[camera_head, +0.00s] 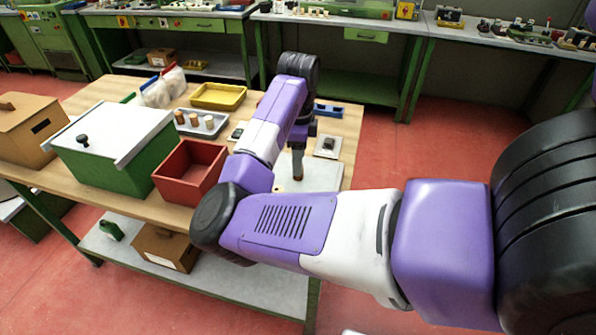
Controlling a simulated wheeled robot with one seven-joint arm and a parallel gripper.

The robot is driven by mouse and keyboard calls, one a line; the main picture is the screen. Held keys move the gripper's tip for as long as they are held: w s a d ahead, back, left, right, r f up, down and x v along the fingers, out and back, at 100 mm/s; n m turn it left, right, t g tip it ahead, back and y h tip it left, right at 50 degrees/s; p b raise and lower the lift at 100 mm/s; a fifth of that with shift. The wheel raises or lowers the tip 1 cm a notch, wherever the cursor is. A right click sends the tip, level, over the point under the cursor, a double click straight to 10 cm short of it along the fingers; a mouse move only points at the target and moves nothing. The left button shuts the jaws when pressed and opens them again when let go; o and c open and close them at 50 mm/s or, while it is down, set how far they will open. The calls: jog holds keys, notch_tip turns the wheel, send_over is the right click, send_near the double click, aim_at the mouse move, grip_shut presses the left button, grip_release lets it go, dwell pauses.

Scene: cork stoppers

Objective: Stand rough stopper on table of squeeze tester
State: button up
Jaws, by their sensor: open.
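My arm reaches across the workbench, and my gripper (297,165) points down near the bench's right end, over a pale grey plate (325,177). The fingertips are small and dark here, and the gap between them is hard to make out. A small tan piece (280,188) shows at the plate's left side, close to my forearm. Several cork-coloured stoppers stand in a grey tray (215,132), among them a brown one (180,118) and a paler one (193,119). I cannot tell which stopper is rough. I cannot clearly identify the squeeze tester; my arm hides part of this area.
A red open box (173,181), a green bin with a white lid (110,125) and a cardboard box (38,125) stand to the left. A yellow tray (218,96) and bags (163,87) lie behind. A small device (327,146) and a blue tray (329,110) are right of my wrist.

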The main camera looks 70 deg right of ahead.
notch_tip(320, 180, down, 5)
jog(key=shift+w+d+r+p, duration=0.1)
jog(key=shift+w+d+p, duration=0.05)
jog(key=shift+p, duration=0.35)
grip_shut()
